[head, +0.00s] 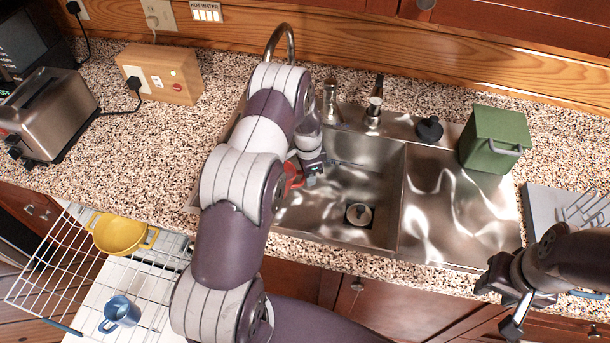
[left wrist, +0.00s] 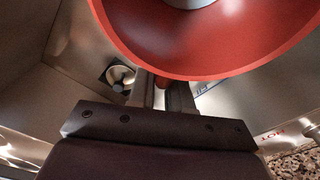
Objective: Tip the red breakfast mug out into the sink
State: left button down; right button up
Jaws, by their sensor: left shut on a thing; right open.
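The red mug (head: 292,176) shows as a small red patch over the left part of the sink basin (head: 330,232), mostly hidden behind my left arm. In the left wrist view the red mug (left wrist: 200,55) fills the top, its curved edge close above the fingers. A pale round area shows within the red; I cannot tell what it is. My left gripper (head: 316,174) is shut on the mug; the exact grip point is unclear. The drain (head: 358,214) is right of the mug. My right gripper (head: 497,305) is open and empty at the counter's front right.
The drainboard (head: 450,205) is bare. A green box (head: 495,138) and black plug (head: 430,129) stand behind it. The tap (head: 280,40) rises behind my left arm. A toaster (head: 50,115) stands left.

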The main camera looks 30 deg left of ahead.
pick_arm(q)
jog(key=shift+s+a+r+m, duration=0.1)
jog(key=shift+s+r+m, duration=0.2)
jog(key=shift+s+m, duration=0.1)
jog(key=s+d+r+m+h+b, duration=0.1)
jog(key=s+r+m+h+b, duration=0.2)
jog(key=s+m, duration=0.2)
jog(key=shift+d+r+m+h+b, duration=0.25)
jog(key=shift+m+h+b, duration=0.15)
jog(key=shift+m, duration=0.3)
